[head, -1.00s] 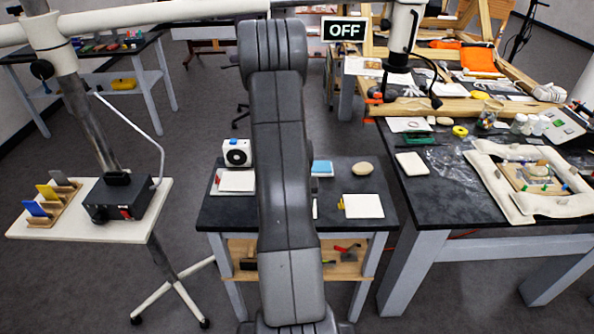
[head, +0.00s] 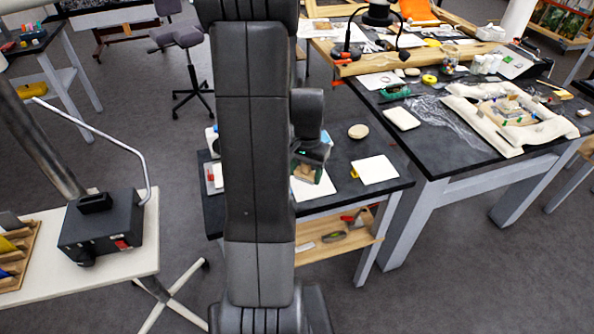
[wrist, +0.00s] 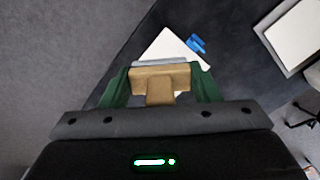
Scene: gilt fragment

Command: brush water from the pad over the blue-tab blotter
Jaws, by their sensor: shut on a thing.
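My gripper (wrist: 160,88) has its green fingers shut on a tan wooden-handled brush (wrist: 160,78) with a pale grey edge at its far end. In the wrist view the brush is in front of a white blotter (wrist: 165,45) with a blue tab (wrist: 196,43) at its far right; I cannot tell whether they touch. In the head view my gripper (head: 308,170) is over this blotter (head: 318,188), which my arm partly hides. A white pad in a shallow tray (wrist: 294,36) is at the wrist view's right; my arm mostly hides that side in the head view.
A second white blotter (head: 374,170) with a yellow tab (head: 354,173) lies to the right. A round tan stone (head: 358,131) lies behind it. A cluttered dark table (head: 440,150) stands at the right, and a black box (head: 100,222) on a white stand at the left.

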